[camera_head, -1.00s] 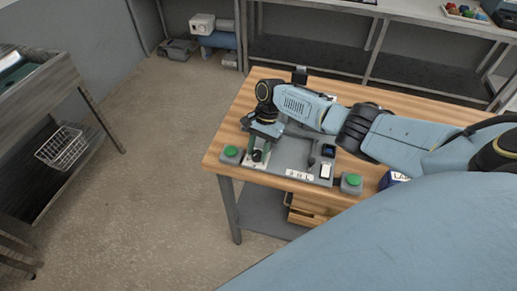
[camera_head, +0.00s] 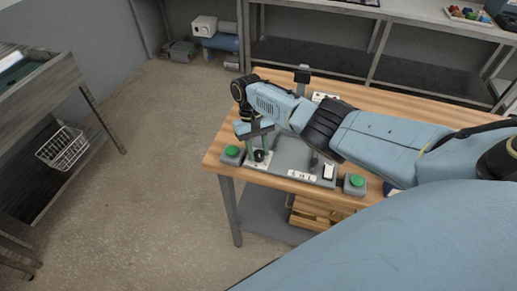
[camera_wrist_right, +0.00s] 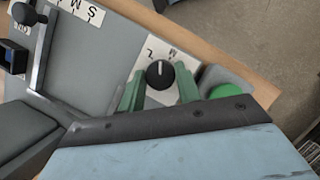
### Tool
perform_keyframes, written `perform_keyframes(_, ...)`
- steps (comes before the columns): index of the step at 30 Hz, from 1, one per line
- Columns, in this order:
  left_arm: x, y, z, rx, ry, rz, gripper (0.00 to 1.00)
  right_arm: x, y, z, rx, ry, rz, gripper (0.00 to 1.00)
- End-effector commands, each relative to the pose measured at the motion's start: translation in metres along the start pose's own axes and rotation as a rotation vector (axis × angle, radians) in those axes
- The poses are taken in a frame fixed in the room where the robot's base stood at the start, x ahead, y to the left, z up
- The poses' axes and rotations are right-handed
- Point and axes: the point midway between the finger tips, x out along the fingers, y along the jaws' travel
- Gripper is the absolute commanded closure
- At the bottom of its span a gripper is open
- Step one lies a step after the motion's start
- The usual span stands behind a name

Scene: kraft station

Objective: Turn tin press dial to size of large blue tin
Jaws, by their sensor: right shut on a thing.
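The tin press (camera_head: 290,155) is a grey plate on the wooden table. Its black dial (camera_wrist_right: 159,74) stands on a white lettered plate (camera_wrist_right: 172,58) at the left end; in the head view the dial (camera_head: 259,156) is partly covered. My right gripper (camera_wrist_right: 158,88) is shut on the dial, with a green finger on either side. The dial's white mark points to the top of the wrist view, near the letters, which are too small to read surely. My left gripper is out of view.
Green buttons stand at the press's left (camera_head: 232,151) and right (camera_head: 355,181) ends. A white S-M-L label (camera_wrist_right: 82,10) and a lever with a black knob (camera_wrist_right: 28,14) are beside the dial. A black post (camera_head: 302,78) rises at the back.

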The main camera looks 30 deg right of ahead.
Motion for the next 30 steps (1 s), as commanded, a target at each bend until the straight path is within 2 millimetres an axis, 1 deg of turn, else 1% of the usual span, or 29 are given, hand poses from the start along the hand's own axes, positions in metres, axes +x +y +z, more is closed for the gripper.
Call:
perform_keyframes(9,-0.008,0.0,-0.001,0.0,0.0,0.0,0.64,-0.001,-0.003,0.001,-0.27,0.0,0.111,0.89)
perform_keyframes(15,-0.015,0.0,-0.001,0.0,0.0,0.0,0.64,-0.001,-0.003,0.001,-0.408,0.0,0.168,0.89)
perform_keyframes(21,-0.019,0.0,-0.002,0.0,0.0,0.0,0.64,-0.001,-0.004,0.001,-0.505,0.002,0.209,0.89)
perform_keyframes(30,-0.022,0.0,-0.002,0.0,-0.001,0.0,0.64,0.0,-0.004,0.001,-0.569,0.002,0.235,0.9)
